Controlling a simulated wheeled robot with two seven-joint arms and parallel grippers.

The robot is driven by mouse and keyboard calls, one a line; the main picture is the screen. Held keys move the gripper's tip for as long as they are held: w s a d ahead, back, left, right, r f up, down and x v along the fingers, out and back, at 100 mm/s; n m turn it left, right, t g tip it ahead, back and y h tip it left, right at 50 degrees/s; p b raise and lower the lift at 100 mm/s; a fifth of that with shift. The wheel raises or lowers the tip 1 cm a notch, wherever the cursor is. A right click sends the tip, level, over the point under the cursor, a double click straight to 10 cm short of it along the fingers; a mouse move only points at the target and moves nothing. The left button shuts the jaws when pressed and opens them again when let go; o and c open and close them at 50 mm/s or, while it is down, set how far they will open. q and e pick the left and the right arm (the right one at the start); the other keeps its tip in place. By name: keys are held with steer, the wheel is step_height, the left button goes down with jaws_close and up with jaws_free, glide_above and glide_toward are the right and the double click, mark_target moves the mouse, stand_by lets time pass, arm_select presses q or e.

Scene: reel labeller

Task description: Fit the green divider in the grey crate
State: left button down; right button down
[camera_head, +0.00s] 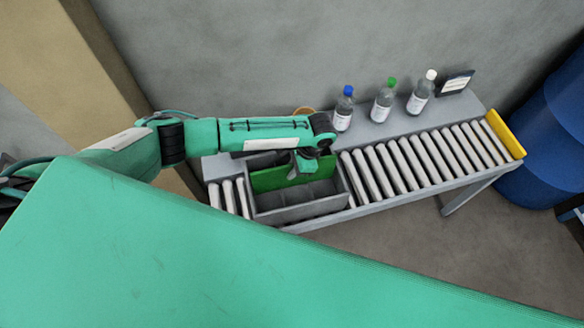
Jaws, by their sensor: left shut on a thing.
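The grey crate (301,211) sits on the roller conveyor toward its left end, with its open top facing me. The green divider (268,180) is a flat panel in the back part of the crate, running along its length. My left gripper (302,172) reaches over the crate from the left and is shut on the divider near its right half. The fingertips are small and partly hidden by the gripper body. I cannot tell whether the divider's lower edge touches the crate floor. My right gripper is not in view.
Three bottles with blue (344,112), green (383,101) and white (421,93) caps stand on the ledge behind the rollers. A dark sign (455,83) stands right of them. A yellow end stop (505,134) closes the conveyor's right end. Rollers right of the crate are clear. Blue barrels (553,120) stand at far right.

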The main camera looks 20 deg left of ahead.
arm_select(q)
steer(key=shift+f+b, duration=0.35)
steer(key=shift+f, duration=0.4)
steer(key=shift+f+b, duration=0.4)
steer(key=shift+f, duration=0.6)
steer(key=c, duration=1.4)
jaws_free()
steer(key=b+v, duration=0.1)
steer(key=v, duration=1.2)
steer(key=shift+d+r+b, duration=0.1)
steer(key=shift+r+b, duration=0.2)
steer(key=shift+r, duration=0.1)
steer(key=shift+s+f, duration=0.1)
